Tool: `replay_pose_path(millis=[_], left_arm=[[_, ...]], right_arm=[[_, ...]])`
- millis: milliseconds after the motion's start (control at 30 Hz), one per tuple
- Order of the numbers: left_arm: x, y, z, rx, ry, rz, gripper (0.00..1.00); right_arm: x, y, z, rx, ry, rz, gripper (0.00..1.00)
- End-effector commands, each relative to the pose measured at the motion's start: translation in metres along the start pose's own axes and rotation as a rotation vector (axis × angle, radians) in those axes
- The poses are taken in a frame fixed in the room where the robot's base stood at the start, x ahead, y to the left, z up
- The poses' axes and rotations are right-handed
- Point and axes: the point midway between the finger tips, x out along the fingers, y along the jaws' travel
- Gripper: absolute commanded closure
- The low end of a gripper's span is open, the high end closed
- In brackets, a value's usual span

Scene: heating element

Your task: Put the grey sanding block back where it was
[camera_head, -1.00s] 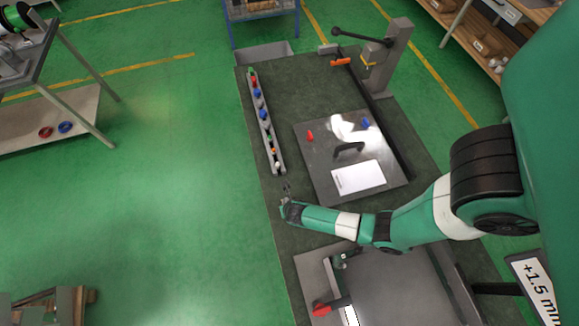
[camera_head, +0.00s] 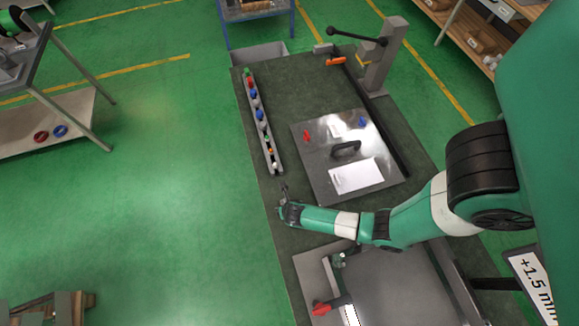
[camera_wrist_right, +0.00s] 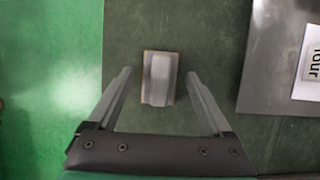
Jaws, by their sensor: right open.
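The grey sanding block (camera_wrist_right: 159,78) lies on the dark green mat (camera_wrist_right: 118,40) in the right wrist view, with thin tan edges along its sides. My right gripper (camera_wrist_right: 158,74) is open, with one finger on each side of the block in the picture and a gap on both sides. I cannot tell how far the fingertips are above the mat. In the head view my right gripper (camera_head: 284,188) is over the mat's left part, below the near end of the long rack; the block is not distinguishable there. My left gripper is not in view.
A long narrow rack (camera_head: 278,172) with several coloured items stands beyond the gripper. A grey metal plate (camera_head: 322,187) with a black handle (camera_head: 346,149) and a white sheet (camera_head: 355,176) is to the right. A stand with a lever (camera_head: 385,65) is at the back.

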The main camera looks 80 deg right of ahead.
Motion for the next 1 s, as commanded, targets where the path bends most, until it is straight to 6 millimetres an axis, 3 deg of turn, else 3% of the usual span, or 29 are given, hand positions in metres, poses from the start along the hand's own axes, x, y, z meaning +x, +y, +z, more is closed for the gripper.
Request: replay_pose_path(millis=[300, 433, 600, 1000], left_arm=[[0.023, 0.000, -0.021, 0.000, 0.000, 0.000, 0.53], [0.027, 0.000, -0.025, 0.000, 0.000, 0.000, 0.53], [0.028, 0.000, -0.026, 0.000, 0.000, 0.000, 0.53], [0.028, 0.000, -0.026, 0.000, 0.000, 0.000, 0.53]], right_arm=[[-0.079, 0.001, 0.002, -0.002, -0.001, 0.004, 0.16], [-0.101, 0.001, 0.001, -0.002, -0.001, 0.002, 0.16], [-0.111, 0.000, 0.000, 0.000, 0.000, 0.000, 0.16], [-0.112, 0.003, 0.003, -0.001, -0.010, 0.006, 0.16]])
